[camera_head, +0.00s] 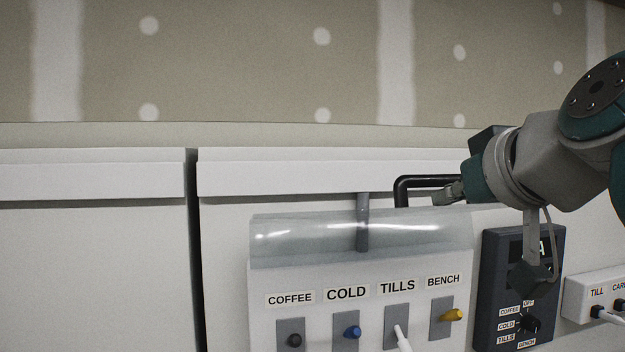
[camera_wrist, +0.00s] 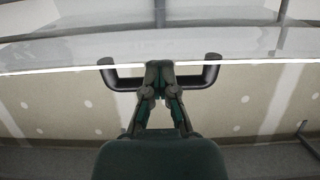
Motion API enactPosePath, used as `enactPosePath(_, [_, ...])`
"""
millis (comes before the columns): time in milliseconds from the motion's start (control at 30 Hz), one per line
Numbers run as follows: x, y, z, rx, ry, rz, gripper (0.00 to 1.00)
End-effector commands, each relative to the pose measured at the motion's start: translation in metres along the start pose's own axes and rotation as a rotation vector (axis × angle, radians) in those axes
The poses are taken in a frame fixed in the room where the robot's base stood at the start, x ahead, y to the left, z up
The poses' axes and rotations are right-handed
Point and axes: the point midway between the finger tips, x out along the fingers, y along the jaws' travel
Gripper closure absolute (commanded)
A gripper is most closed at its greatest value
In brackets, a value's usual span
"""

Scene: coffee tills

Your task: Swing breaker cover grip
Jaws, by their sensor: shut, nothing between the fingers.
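The breaker cover (camera_head: 305,238) is a clear, glossy sheet along the top of the white breaker panel (camera_head: 268,322). It looks raised, with the labels and switches below it. Its grip (camera_head: 402,188) is a black U-shaped bar standing up from the cover. The bar also shows in the wrist view (camera_wrist: 121,81), with the clear cover (camera_wrist: 60,52) beyond. My gripper (camera_head: 447,194) is at the right part of the bar in the head view. In the wrist view its fingers (camera_wrist: 160,78) are together and overlap the bar's middle; I cannot tell whether they touch it. Nothing is held.
The panel has black, blue, white and yellow switches under COFFEE, COLD, TILLS and BENCH. A dark selector box (camera_head: 492,290) stands close to its right, partly behind my arm. A white TILL box (camera_head: 577,298) is farther right. A grey post (camera_head: 362,222) stands behind the cover.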

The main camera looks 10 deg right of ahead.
Motion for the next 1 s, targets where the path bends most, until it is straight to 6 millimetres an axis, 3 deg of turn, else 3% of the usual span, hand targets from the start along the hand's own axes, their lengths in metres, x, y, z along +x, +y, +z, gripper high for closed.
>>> enactPosePath(333, [-0.010, 0.001, 0.025, 0.002, -0.001, 0.003, 1.00])
enactPosePath(767, [-0.012, 0.000, 0.030, 0.001, 0.000, 0.001, 1.00])
enactPosePath(1000, [-0.016, 0.000, 0.048, 0.001, 0.001, 0.008, 1.00])
